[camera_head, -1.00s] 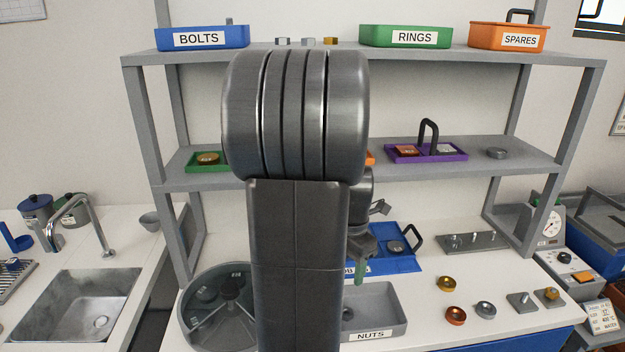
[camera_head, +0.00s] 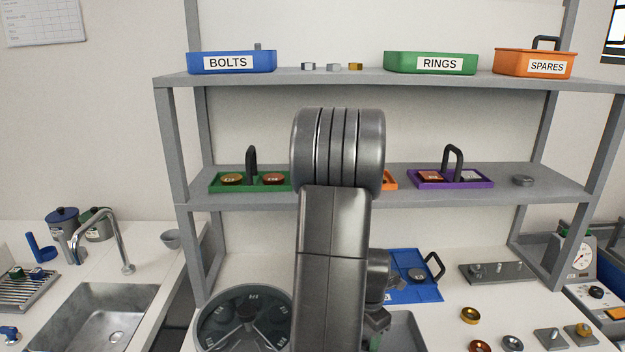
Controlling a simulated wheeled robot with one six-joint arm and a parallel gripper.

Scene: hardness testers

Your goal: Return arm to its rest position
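My arm stands upright in the middle of the view, in front of the shelf. Its dark grey links hide part of the middle shelf and the bench behind. My gripper (camera_head: 377,326) is low down at the right side of the arm, above the grey tray (camera_head: 408,330). It is mostly hidden by my own arm, and a small green piece shows at its lower end. I cannot tell whether the fingers are open or shut, or whether they hold the green piece.
A grey shelf (camera_head: 400,199) carries a green tray (camera_head: 215,186) and a purple tray (camera_head: 480,183). Blue BOLTS (camera_head: 260,62), green RINGS (camera_head: 400,62) and orange SPARES (camera_head: 508,66) bins stand on top. A round divided tray (camera_head: 203,335), blue tray (camera_head: 430,293) and several small parts are on the bench. A sink (camera_head: 85,325) is left.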

